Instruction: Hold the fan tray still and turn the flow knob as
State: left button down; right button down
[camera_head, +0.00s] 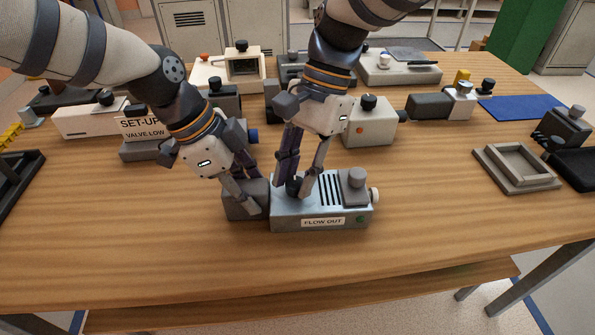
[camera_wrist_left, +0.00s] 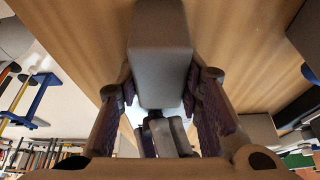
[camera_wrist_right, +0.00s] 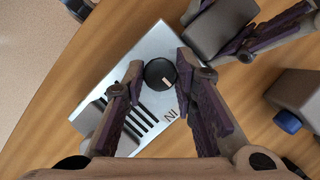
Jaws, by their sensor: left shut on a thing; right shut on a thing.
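The fan tray (camera_head: 320,212) is a pale metal box with dark slots and a "FLOW OUT" label, lying near the table's front. Its black round flow knob (camera_wrist_right: 160,73) carries a white mark and shows in the right wrist view near printed letters reading "IN". My right gripper (camera_wrist_right: 156,84) points down with its fingers on both sides of the knob, shut on it. A dark grey block (camera_wrist_left: 160,65) is at the tray's left end. My left gripper (camera_head: 252,197) is shut on this block. The fingers partly hide the knob in the head view.
A grey block with a round top (camera_head: 355,187) and a cream side knob (camera_head: 374,195) sit at the tray's right end. A "SET-UP VALVE LOW" sign (camera_head: 142,128) stands behind left. A square frame (camera_head: 516,168) lies right. Several boxes line the back. The front table is clear.

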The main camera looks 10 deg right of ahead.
jog(key=shift+n, duration=0.3)
jog(key=n+h, duration=0.1)
jog(key=n, duration=0.1)
jog(key=n+g+h, duration=0.1)
jog(key=n, duration=0.2)
jog(key=shift+w+a+n, duration=0.1)
jog(key=shift+a+n, duration=0.05)
jog(key=shift+n, duration=0.15)
jog(key=n+h, duration=0.1)
jog(key=n, duration=0.1)
jog(key=n+h, duration=0.1)
jog(key=n, duration=0.2)
jog(key=shift+a+n+g, duration=0.1)
jog(key=shift+n+g, duration=0.2)
jog(key=c, duration=1.3)
grip_release()
